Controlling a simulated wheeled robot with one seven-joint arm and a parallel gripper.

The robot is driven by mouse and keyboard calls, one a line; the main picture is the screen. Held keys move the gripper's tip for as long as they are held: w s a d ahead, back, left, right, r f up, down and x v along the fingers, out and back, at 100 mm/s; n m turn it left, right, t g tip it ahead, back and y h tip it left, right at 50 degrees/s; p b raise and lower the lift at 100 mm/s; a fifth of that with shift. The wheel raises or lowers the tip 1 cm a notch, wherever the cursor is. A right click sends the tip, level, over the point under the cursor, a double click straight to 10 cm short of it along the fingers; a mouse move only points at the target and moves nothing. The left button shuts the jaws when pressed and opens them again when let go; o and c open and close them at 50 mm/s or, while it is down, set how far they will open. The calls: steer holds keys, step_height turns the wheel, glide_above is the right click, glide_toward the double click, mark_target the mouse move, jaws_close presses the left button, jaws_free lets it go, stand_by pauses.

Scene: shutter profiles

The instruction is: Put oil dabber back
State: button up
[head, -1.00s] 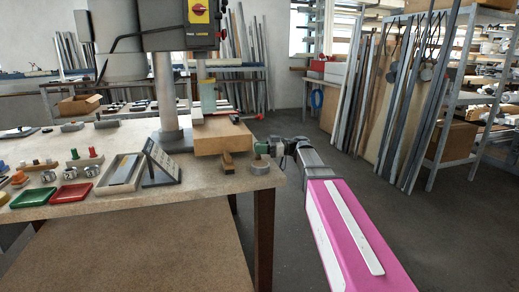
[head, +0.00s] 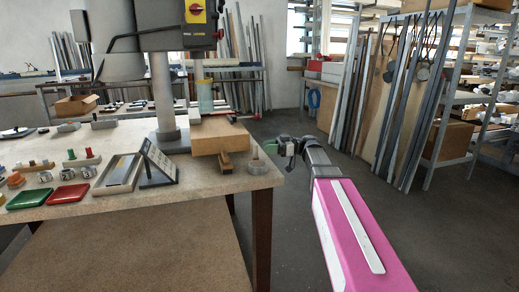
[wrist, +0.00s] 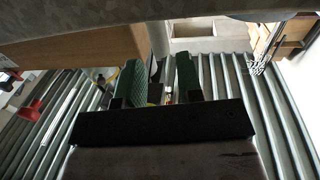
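A round grey pot (head: 258,167) stands at the right front corner of the workbench. A small pale upright piece (head: 253,151) shows at the pot's top. It may be the oil dabber, but it is too small to be sure. My gripper (head: 270,148) is just right of and slightly above the pot, apart from it. In the wrist view, its two green-padded fingers (wrist: 158,82) stand apart, with a gap between them. Small pale and brown shapes show through that gap. I see nothing clearly held.
A drill press column (head: 163,95), a tilted sign (head: 158,164) and red (head: 69,195) and green (head: 32,197) trays are further left. Floor right of the bench is clear.

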steer(key=d, duration=0.7)
steer(key=shift+w, duration=0.45)
